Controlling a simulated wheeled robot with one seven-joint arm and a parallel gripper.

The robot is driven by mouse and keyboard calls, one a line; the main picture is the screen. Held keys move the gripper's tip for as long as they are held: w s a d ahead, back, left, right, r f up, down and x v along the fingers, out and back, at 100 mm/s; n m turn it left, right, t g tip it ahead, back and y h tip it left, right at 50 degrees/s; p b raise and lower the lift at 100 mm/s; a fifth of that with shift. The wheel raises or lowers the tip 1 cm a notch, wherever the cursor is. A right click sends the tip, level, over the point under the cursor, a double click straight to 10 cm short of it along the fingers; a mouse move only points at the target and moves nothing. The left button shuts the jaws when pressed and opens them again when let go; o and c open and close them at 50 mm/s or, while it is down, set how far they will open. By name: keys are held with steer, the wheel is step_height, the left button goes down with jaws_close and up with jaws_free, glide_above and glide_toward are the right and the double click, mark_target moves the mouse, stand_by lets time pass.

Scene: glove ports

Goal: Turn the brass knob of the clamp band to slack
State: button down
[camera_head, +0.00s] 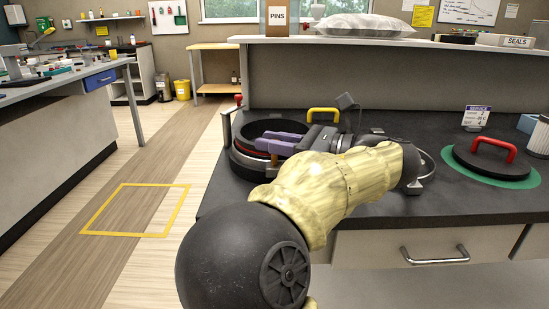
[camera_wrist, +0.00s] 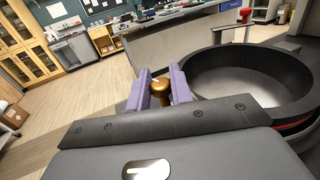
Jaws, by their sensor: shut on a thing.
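The brass knob (camera_wrist: 160,92) shows in the wrist view between the two purple fingers of my gripper (camera_wrist: 160,88), at the near left outside of the black round port (camera_wrist: 205,80). My gripper is shut on it. In the head view my gripper (camera_head: 274,146) reaches over the port ring (camera_head: 243,160) from the right, and a small brass-coloured part (camera_head: 274,159) shows below its fingertips. The red clamp band (camera_head: 240,148) runs around the ring; a bit of it shows in the wrist view (camera_wrist: 299,126). How far the knob is turned cannot be told.
A red-tipped post (camera_head: 239,100) and a yellow handle (camera_head: 323,113) stand by the port. A black lid with a red handle (camera_head: 494,146) lies on a green mat at the right. A raised shelf (camera_head: 350,80) backs the counter. Floor to the left is open.

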steer(key=shift+f+n+g+y+b, duration=0.1)
steer(key=shift+n+g+y+b, duration=0.2)
steer(key=shift+n+g+b, duration=0.35)
steer(key=c, duration=1.3)
jaws_free()
steer(key=v, duration=1.2)
steer(key=shift+d, duration=0.2)
steer(key=shift+v, duration=1.9)
steer(key=shift+s+d+b, duration=0.2)
steer(key=shift+d+b, duration=0.25)
steer(key=shift+d, duration=0.1)
